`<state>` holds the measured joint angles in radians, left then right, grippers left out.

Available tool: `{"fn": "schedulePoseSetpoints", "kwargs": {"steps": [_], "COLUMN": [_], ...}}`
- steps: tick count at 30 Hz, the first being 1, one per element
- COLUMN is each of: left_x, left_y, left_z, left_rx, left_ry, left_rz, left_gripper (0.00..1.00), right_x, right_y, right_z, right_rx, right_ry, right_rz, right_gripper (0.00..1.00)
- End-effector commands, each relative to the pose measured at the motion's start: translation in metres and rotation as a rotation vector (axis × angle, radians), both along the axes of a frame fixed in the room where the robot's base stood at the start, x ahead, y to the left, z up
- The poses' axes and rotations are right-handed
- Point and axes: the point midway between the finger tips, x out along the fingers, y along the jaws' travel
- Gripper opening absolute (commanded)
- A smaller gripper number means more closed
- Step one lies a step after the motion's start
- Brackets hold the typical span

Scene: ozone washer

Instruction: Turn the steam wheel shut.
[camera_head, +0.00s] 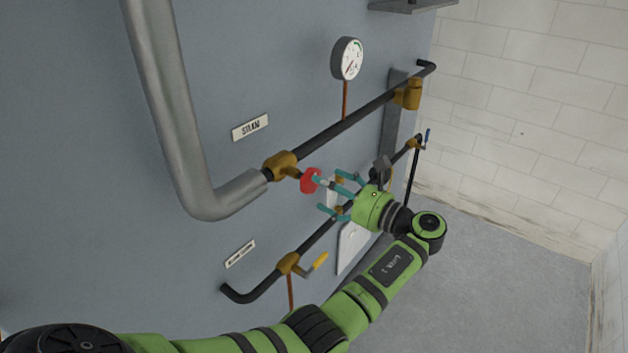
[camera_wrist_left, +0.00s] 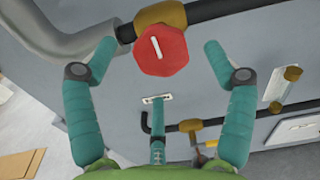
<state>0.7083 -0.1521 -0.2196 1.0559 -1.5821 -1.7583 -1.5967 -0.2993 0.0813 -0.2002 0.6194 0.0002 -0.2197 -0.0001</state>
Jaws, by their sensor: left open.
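The red steam wheel (camera_head: 310,180) sits on a brass valve (camera_head: 281,165) in the black pipe, below and right of the STEAM label (camera_head: 250,128). My left gripper (camera_head: 330,192) is open, with its teal fingers close in front of the wheel. In the left wrist view the wheel (camera_wrist_left: 161,50) is a red knob with a white bar mark, and it appears between the spread fingers. I see no finger closed on it, and contact cannot be told. My right gripper is not in view.
A thick grey pipe (camera_head: 170,120) bends at the left of the valve. A pressure gauge (camera_head: 347,59) stands above. A lower pipe carries a yellow-handled valve (camera_head: 318,262). A blue-handled valve (camera_head: 427,136) is at the right. The floor at right (camera_head: 490,270) is clear.

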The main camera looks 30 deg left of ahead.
Motion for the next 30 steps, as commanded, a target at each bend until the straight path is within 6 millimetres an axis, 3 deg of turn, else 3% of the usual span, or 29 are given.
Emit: {"fn": "schedulePoseSetpoints", "kwargs": {"steps": [6, 12, 27, 30], "left_x": [-0.003, -0.005, -0.006, -0.005], "left_y": [-0.044, -0.063, -0.065, -0.063], "left_z": [0.001, 0.002, 0.001, -0.008], "left_rx": [0.0, 0.003, 0.003, -0.005], "left_ry": [-0.001, -0.002, -0.002, 0.003], "left_rz": [-0.001, 0.001, 0.002, -0.009], "left_gripper": [0.84, 0.84, 0.84, 0.84], "right_x": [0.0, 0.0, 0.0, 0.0], "right_y": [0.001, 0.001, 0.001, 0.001], "right_z": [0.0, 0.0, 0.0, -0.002], "right_rx": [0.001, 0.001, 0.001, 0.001], "right_ry": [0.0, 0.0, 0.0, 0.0], "right_rz": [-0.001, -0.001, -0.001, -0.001], "right_gripper": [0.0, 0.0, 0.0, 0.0]}}
